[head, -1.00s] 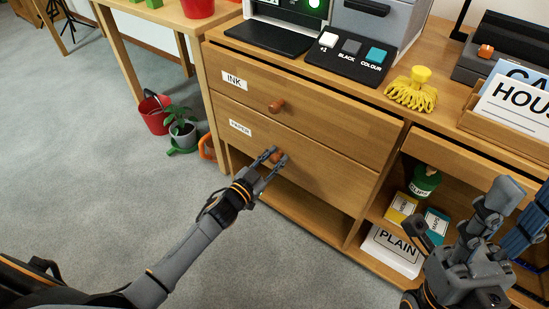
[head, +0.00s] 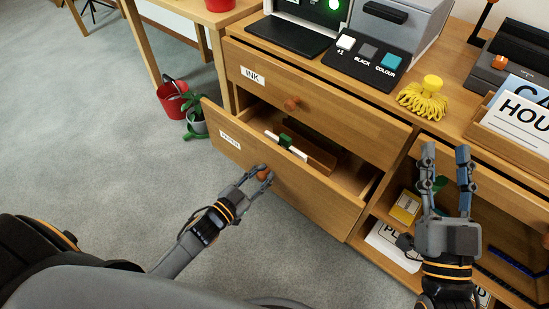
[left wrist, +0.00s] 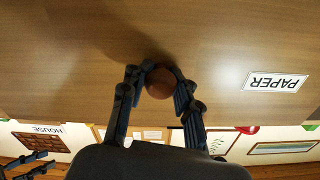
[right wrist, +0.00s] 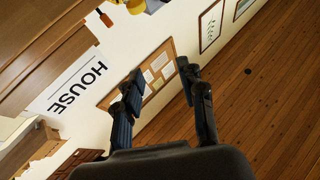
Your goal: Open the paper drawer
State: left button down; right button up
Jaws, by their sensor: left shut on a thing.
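The paper drawer (head: 290,186) is the lower drawer of the wooden cabinet and is pulled partly out. Inside it show a wooden divider and a green and white item (head: 286,143). My left gripper (head: 262,174) is shut on the drawer's round knob (head: 264,173). In the left wrist view the knob (left wrist: 160,83) sits between both fingers, with the PAPER label (left wrist: 275,82) beside it. My right gripper (head: 447,165) is open and empty, in front of the right-hand shelves; its spread fingers (right wrist: 160,88) also show in the right wrist view.
The shut ink drawer (head: 310,95) is just above. A button panel (head: 368,62) and a yellow tasselled object (head: 423,97) stand on top. The carpet in front is clear.

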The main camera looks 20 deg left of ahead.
pick_arm(q)
jog(key=p+v, duration=0.1)
jog(key=v, duration=0.2)
jog(key=shift+s+a+r, duration=0.1)
jog(key=shift+s+r, duration=0.05)
jog(key=shift+s, duration=0.15)
pick_arm(e)
notch_tip(320, 180, down, 12)
jog(key=d+g+h+p, duration=0.2)
jog(key=g+h, duration=0.1)
jog(key=g, duration=0.5)
pick_arm(q)
jog(key=p+v, duration=0.2)
jog(key=v, duration=1)
jog(key=shift+s, duration=0.3)
pick_arm(e)
jog(key=s+d+f+g+h, duration=0.1)
jog(key=s+d+f+g, duration=0.2)
jog(key=s+f+g, duration=0.3)
jog(key=shift+s+f+m+h, duration=0.4)
jog(key=shift+s+f, duration=0.1)
jog(key=shift+f, duration=1)
pick_arm(q)
jog(key=shift+a, duration=0.15)
jog(key=c, duration=1)
grip_release()
